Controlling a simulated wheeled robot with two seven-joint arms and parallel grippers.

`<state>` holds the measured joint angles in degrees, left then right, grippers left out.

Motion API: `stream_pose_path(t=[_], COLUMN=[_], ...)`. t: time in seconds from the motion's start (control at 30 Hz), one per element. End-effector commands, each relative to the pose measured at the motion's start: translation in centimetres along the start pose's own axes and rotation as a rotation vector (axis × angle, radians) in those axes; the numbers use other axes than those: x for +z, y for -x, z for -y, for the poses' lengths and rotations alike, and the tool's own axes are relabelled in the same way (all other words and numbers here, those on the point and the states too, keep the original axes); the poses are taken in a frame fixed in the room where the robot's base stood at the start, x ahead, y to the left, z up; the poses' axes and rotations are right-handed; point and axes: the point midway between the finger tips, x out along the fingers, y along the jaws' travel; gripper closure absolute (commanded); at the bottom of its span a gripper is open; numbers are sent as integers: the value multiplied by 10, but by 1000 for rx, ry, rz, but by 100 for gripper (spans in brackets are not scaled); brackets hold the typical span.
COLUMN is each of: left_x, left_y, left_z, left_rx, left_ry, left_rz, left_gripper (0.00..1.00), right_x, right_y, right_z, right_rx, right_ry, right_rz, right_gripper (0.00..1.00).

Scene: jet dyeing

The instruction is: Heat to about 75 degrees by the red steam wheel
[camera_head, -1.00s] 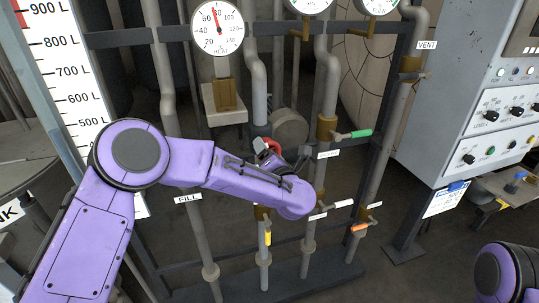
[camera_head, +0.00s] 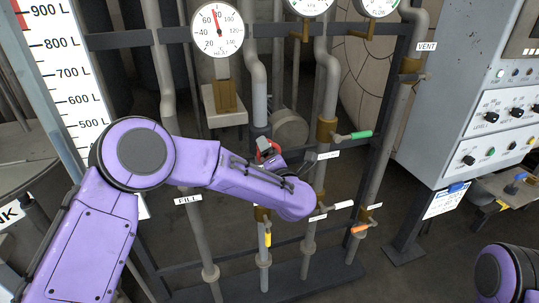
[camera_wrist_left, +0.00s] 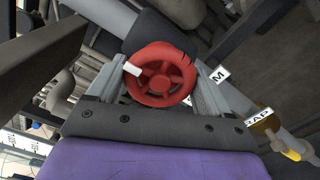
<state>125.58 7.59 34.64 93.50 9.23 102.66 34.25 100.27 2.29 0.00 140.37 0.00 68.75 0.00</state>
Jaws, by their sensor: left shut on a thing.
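The red steam wheel (camera_wrist_left: 160,75) sits between the two fingers of my left gripper (camera_wrist_left: 161,88) in the left wrist view, and the gripper is shut on it. A small white mark shows on the wheel's rim. In the head view the red wheel (camera_head: 264,147) is mostly hidden by my left gripper (camera_head: 268,155). The round heat gauge (camera_head: 217,30) hangs above on the rack, with its red needle nearly straight up, roughly between 60 and 80; the exact reading is too small to tell. My right gripper is out of view.
A green valve handle (camera_head: 361,134) is to the right of the wheel, and yellow (camera_head: 268,239) and orange (camera_head: 359,228) handles are below. A grey control panel (camera_head: 440,110) stands at right. A white litre scale (camera_head: 75,80) stands at left.

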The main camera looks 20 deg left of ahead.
Motion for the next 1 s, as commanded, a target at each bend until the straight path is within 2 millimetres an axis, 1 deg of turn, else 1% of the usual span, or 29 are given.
stream_pose_path(t=[0.07,0.1,0.13,0.33,0.43,0.47,0.57,0.7,0.8,0.9,1.0], left_x=[-2,-2,-2,-1,-1,-1,-1,-2,-2,-2,-2], left_y=[1,1,1,1,7,11,33,67,87,100,106], left_z=[4,4,4,2,2,3,4,4,4,3,3], left_rx=[-6,-6,-6,-3,-3,-3,-3,-3,-3,-4,-4], left_ry=[-5,-5,-4,-2,0,-1,-3,-1,-4,-3,-4], left_rz=[-4,-4,-4,-2,-1,0,4,2,1,0,-3], left_gripper=[51,10,1,0,0,0,0,0,0,0,0], right_x=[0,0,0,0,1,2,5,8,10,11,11], right_y=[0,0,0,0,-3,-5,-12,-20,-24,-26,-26], right_z=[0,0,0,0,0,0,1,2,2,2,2], right_rx=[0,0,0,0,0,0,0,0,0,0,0], right_ry=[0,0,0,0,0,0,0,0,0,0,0], right_rz=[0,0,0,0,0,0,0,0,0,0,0], right_gripper=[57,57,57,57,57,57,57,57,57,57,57])
